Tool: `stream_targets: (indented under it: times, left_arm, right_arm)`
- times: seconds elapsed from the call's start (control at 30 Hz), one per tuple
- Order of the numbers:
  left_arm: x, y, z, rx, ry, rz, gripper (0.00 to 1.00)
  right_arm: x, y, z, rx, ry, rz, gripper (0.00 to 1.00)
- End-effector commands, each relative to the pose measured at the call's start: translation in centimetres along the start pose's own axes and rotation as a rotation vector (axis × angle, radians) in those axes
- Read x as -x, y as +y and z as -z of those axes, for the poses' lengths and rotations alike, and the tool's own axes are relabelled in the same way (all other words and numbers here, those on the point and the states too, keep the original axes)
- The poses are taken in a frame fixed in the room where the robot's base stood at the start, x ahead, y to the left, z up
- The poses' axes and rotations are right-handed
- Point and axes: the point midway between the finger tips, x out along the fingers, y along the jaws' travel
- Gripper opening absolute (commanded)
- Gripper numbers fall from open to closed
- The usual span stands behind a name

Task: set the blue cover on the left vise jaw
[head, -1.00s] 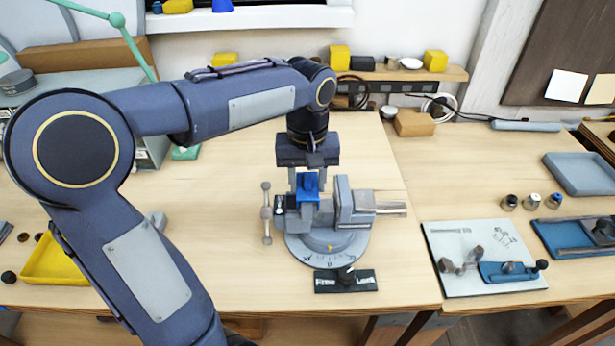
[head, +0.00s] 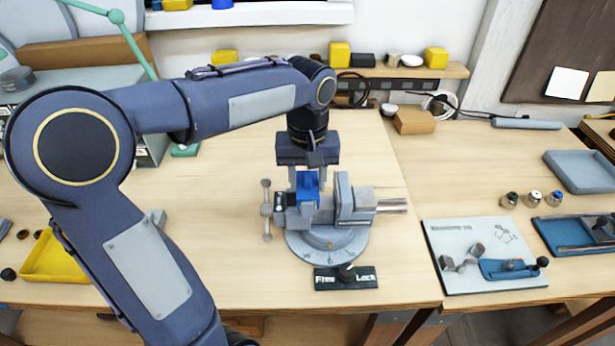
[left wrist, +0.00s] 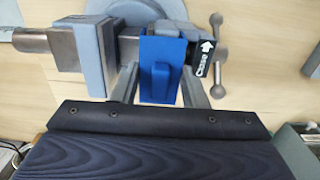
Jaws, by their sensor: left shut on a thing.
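The blue cover (head: 308,185) is at the left jaw of the grey vise (head: 328,240), on the side away from the right jaw (head: 344,198). My left gripper (head: 307,182) points down and is shut on the blue cover. In the left wrist view, the blue cover (left wrist: 162,68) is between the two fingers (left wrist: 160,88), beside the vise jaw. Whether it is fully seated on the jaw cannot be told. My right gripper is not in view.
A Free/Lock plate (head: 346,278) with a dark knob lies in front of the vise. A yellow tray (head: 55,262) is at the left. A grey board (head: 470,285) with small parts and blue trays (head: 575,235) are at the right.

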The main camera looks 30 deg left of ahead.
Motion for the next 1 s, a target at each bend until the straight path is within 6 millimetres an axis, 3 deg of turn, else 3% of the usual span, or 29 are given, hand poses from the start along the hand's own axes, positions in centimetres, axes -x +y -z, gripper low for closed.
stream_targets:
  times: [0.2, 0.23, 0.4, 0.73, 1.0]
  left_arm:
    - [-0.3, 0.0, 0.0, 0.0, 0.0, 0.0, 0.15]
    - [-0.3, 0.0, 0.0, 0.0, 0.0, 0.0, 0.42]
    - [-0.3, 0.0, 0.0, 0.0, 0.0, 0.0, 0.65]
    - [0.1, 0.0, 0.0, 0.0, 0.001, 0.0, 0.65]
    - [4.3, 0.1, 0.1, 0.0, 0.004, -0.004, 0.65]
  right_arm:
    - [-0.2, 0.1, -0.1, 0.0, 0.0, 0.0, 0.36]
    - [-0.1, 0.1, -0.1, 0.0, 0.0, 0.0, 0.36]
    - [-0.1, 0.1, -0.1, 0.0, 0.0, 0.0, 0.36]
    - [-0.1, 0.1, -0.1, 0.0, 0.0, 0.0, 0.36]
    - [-0.1, 0.1, -0.1, 0.0, 0.0, 0.0, 0.36]
